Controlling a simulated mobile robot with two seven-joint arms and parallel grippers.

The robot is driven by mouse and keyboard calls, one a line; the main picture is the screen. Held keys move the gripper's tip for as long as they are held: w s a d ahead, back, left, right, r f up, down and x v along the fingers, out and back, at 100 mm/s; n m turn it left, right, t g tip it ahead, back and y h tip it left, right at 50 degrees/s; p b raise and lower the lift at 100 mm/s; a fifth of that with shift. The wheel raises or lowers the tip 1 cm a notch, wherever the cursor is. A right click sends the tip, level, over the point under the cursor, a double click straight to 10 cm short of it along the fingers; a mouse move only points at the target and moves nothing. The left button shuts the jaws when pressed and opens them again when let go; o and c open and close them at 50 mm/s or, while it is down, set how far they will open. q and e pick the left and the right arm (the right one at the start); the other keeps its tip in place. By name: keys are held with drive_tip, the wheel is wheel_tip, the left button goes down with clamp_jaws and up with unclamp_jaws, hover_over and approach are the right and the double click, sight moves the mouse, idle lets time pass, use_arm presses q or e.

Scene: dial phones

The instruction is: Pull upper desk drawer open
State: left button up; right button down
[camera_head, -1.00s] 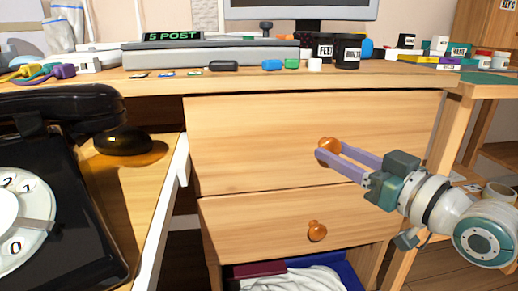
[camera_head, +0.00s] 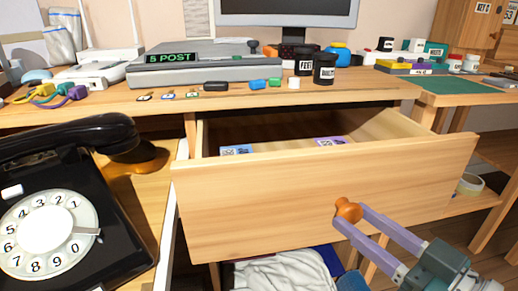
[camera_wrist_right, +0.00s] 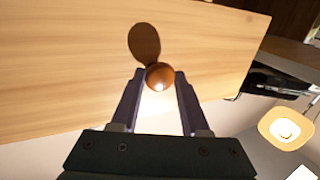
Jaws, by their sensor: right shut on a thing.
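The upper desk drawer (camera_head: 320,195) is pulled well out from the desk, and its inside shows with a few small printed items (camera_head: 236,150) in it. Its round orange-brown knob (camera_head: 348,210) is on the front panel. My right gripper (camera_head: 345,217) is shut on the knob, with its purple fingers on either side. The right wrist view shows the knob (camera_wrist_right: 159,76) between the fingertips (camera_wrist_right: 160,84) and the wooden drawer front (camera_wrist_right: 70,65) beyond. My left gripper is in neither view.
A black dial phone (camera_head: 55,215) stands at the left beside the drawer. The desktop (camera_head: 150,107) above carries a grey device (camera_head: 190,70), black jars (camera_head: 324,68) and small items. White cloth-like stuff (camera_head: 280,272) lies below the drawer.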

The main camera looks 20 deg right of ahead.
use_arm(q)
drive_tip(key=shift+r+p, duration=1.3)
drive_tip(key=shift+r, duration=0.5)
use_arm(e)
drive_tip(key=s+a, duration=0.3)
drive_tip(key=s, duration=1.2)
drive_tip(key=shift+a, duration=0.3)
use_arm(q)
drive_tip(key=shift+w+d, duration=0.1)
use_arm(e)
drive_tip(key=shift+c, duration=2)
unclamp_jaws()
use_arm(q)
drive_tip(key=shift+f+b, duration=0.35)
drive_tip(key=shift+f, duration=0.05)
use_arm(e)
drive_tip(key=s+d, duration=0.1)
drive_tip(key=s, duration=0.9)
drive_tip(key=shift+d, duration=0.25)
